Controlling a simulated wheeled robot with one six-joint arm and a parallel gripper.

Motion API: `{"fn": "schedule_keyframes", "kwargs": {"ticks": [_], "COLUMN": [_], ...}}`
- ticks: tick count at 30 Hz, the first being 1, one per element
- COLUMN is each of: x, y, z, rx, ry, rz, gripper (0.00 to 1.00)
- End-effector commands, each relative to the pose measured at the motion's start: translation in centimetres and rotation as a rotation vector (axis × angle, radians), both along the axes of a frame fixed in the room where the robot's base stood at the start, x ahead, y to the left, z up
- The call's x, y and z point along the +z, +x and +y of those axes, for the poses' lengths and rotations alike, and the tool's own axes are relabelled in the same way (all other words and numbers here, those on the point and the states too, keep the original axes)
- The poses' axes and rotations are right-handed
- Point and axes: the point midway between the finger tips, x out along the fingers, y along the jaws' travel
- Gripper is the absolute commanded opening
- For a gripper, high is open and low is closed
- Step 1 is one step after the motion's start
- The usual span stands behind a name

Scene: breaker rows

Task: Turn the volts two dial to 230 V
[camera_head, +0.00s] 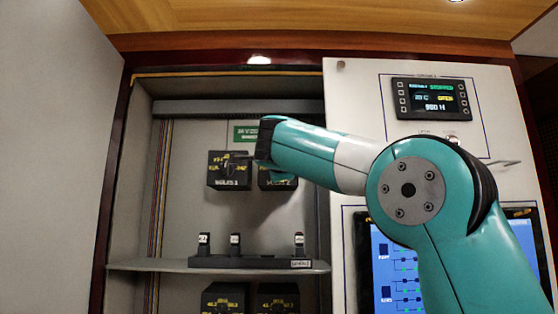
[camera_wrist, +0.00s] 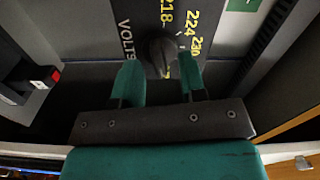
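The volts two dial (camera_head: 278,184) is a dark box with yellow marks on the back panel, partly hidden behind my arm in the head view. In the wrist view a dial face with yellow numbers 218, 224 and 230 and the word VOLTS shows sideways, with a dark round knob (camera_wrist: 161,50). My gripper (camera_wrist: 161,80) has its two green fingers apart, one on each side of the knob. A narrow gap seems to show on both sides, but touch is hard to judge. The pointer's setting is not readable. The fingers are hidden in the head view.
The volts 1 dial (camera_head: 229,170) sits just left of volts two. Below, a shelf (camera_head: 150,266) carries several breaker switches (camera_head: 235,245). More dials (camera_head: 224,298) are lower down. A white panel with a display (camera_head: 432,99) stands right. A green label (camera_head: 245,133) is above.

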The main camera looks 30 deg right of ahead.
Motion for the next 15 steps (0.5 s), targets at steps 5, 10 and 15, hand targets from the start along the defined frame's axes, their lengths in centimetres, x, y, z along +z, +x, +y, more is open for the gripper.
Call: {"fn": "schedule_keyframes", "kwargs": {"ticks": [5, 10, 15], "x": [-0.02, -0.07, -0.06], "y": [0.63, 0.64, 0.62], "z": [-0.41, -0.4, -0.38], "rx": [0.001, 0.001, 0.001], "ry": [0.0, 0.0, 0.0], "rz": [0.0, 0.0, 0.0], "gripper": [0.38, 0.38, 0.11]}}
